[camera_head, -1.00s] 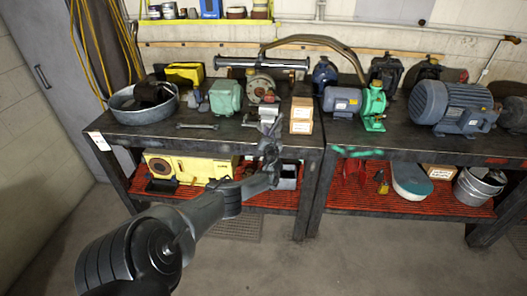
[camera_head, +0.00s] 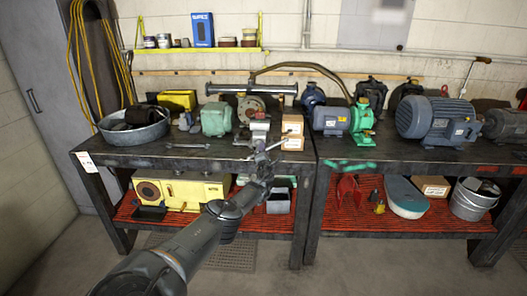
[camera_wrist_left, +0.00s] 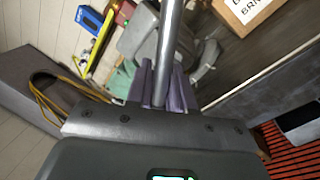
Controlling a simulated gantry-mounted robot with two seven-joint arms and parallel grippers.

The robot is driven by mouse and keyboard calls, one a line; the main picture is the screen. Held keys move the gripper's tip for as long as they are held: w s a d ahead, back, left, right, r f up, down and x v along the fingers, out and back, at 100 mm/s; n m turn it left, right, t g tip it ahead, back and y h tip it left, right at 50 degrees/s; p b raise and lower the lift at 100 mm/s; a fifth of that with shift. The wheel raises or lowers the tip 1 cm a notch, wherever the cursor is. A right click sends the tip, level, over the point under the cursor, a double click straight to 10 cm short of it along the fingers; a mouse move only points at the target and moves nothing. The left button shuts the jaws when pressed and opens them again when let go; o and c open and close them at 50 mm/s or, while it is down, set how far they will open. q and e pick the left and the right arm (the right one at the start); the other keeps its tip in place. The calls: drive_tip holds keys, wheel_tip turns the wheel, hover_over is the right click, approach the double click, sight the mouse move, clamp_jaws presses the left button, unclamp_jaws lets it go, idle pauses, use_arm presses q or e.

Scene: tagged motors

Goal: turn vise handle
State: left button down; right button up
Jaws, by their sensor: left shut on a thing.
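The grey vise (camera_head: 259,129) stands at the front edge of the left workbench (camera_head: 150,158) in the head view. Its handle (camera_head: 277,144) is a thin metal bar slanting in front of it. My left gripper (camera_head: 262,157) is at the front of the vise, shut on the handle. In the left wrist view the handle (camera_wrist_left: 171,45) is a smooth silver rod running up from between the purple-grey fingers of the left gripper (camera_wrist_left: 165,95). The rod's lower end is hidden by the gripper. My right gripper is in neither current view.
Cardboard boxes (camera_head: 292,130) stand close right of the vise. A green motor (camera_head: 216,119) and a wrench (camera_head: 187,146) are on its left. A grey metal tub (camera_head: 134,131) sits further left. A yellow machine (camera_head: 180,190) is on the red lower shelf.

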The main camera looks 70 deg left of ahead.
use_arm(q)
drive_tip(key=shift+s+r+m, duration=0.1)
drive_tip(key=shift+r+m, duration=0.1)
drive_tip(key=shift+m, duration=0.2)
use_arm(e)
drive_tip(key=shift+d, duration=0.1)
use_arm(q)
drive_tip(key=c, duration=1.3)
unclamp_jaws()
drive_tip(key=shift+o, duration=1)
drive_tip(key=shift+s+d+f, duration=0.1)
drive_tip(key=shift+s+f, duration=0.05)
drive_tip(key=shift+f, duration=0.05)
drive_tip(key=shift+d+f, duration=0.1)
drive_tip(key=shift+f, duration=0.05)
use_arm(e)
drive_tip(key=shift+s+d, duration=0.15)
drive_tip(key=shift+d, duration=0.05)
drive_tip(key=shift+a, duration=0.1)
